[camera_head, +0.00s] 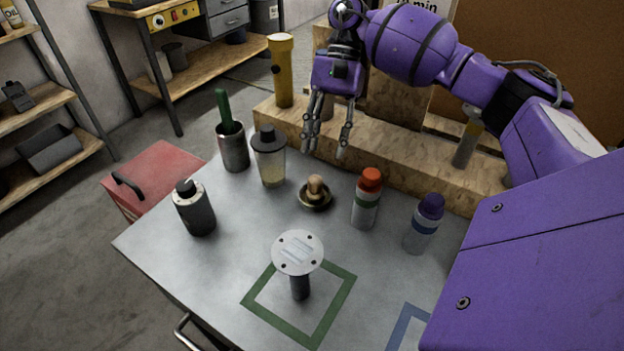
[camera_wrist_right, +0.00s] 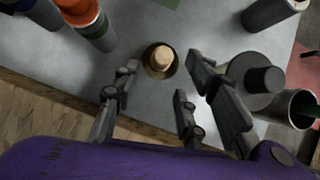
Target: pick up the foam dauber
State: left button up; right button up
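The foam dauber (camera_head: 316,186) appears to be the small tan, rounded piece sitting in a shallow dark dish (camera_head: 318,205) on the grey table. In the right wrist view the dauber (camera_wrist_right: 161,57) and its dish (camera_wrist_right: 150,71) lie just beyond the fingertips, between them in the picture. My right gripper (camera_head: 328,148) hangs fingers down behind and above the dauber. It is open and empty, with its fingers apart in the right wrist view (camera_wrist_right: 162,78), and does not touch the dauber. My left gripper is not in view.
A clear dark-lidded cup (camera_head: 270,162) and a metal cup with a green handle (camera_head: 233,148) stand left of the dish. An orange-capped bottle (camera_head: 366,202) and purple-capped bottle (camera_head: 424,226) stand right. A wooden ledge (camera_head: 400,165) runs behind. A disc-topped tool (camera_head: 298,254) stands in front.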

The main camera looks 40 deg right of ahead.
aim_at(319, 177)
jog(key=shift+p+x, duration=0.4)
jog(key=shift+x, duration=1.15)
jog(key=p+x, duration=0.1)
jog(key=x, duration=0.2)
jog(key=shift+s+a+f, duration=0.1)
jog(key=shift+a+f, duration=0.05)
jog(key=shift+f, duration=0.05)
jog(key=shift+s+a+f, duration=0.1)
jog(key=shift+a+f, duration=0.05)
jog(key=shift+f, duration=0.35)
jog(key=c, duration=0.7)
jog(key=shift+c, duration=1.1)
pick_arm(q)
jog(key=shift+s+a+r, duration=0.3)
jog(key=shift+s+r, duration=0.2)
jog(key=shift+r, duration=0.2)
pick_arm(e)
jog(key=shift+s, duration=0.1)
grip_shut()
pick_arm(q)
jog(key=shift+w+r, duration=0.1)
